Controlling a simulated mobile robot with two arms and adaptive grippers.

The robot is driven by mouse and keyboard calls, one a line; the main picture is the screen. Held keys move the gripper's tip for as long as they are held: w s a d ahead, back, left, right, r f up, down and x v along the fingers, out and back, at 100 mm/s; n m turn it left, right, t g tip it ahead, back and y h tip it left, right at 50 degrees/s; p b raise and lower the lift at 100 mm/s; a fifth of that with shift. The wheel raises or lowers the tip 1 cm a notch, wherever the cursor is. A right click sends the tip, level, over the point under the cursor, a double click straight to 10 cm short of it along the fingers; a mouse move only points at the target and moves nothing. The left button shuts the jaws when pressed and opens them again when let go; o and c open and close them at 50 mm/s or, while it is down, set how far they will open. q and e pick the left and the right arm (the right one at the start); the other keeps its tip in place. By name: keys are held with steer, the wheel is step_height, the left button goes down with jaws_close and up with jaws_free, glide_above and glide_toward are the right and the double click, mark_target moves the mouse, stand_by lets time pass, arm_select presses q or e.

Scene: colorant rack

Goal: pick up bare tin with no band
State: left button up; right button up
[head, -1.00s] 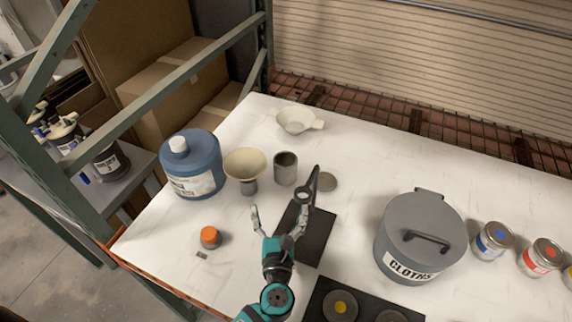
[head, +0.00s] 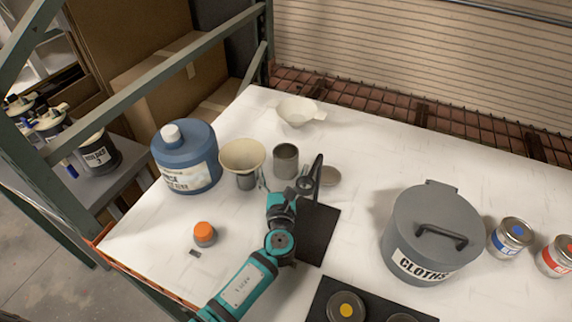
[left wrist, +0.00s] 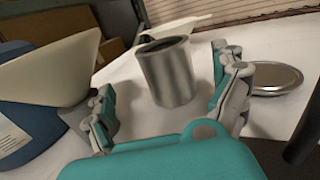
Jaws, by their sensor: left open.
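The bare tin (head: 285,160) is a plain grey metal can with no band, upright and open at the top, near the back middle of the table. It also shows in the left wrist view (left wrist: 169,74), between and beyond my fingers. My left gripper (head: 289,183) is open and empty, just in front of the tin, with its fingers spread to either side. In the left wrist view my left gripper (left wrist: 168,100) does not visibly touch the tin. My right gripper is not in view.
A cream funnel (head: 242,155) stands close left of the tin, beside a blue jug (head: 186,158). A flat lid (head: 330,176) lies to the right, near a dark upright handle (head: 316,172). A grey CLOTHS bin (head: 432,235) stands at right. A white scoop (head: 298,110) lies behind.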

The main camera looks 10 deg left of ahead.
mark_target(286, 167)
arm_select(q)
steer(key=shift+w+a, duration=0.1)
steer(key=shift+w, duration=0.5)
steer(key=w+b, duration=0.2)
steer(key=w, duration=0.2)
steer(key=shift+w, duration=0.15)
steer(key=shift+w+a, duration=0.1)
steer(key=shift+w, duration=0.3)
steer(key=shift+s+r, duration=0.1)
steer(key=shift+c, duration=0.2)
steer(key=shift+c, duration=1.1)
steer(key=c, duration=0.9)
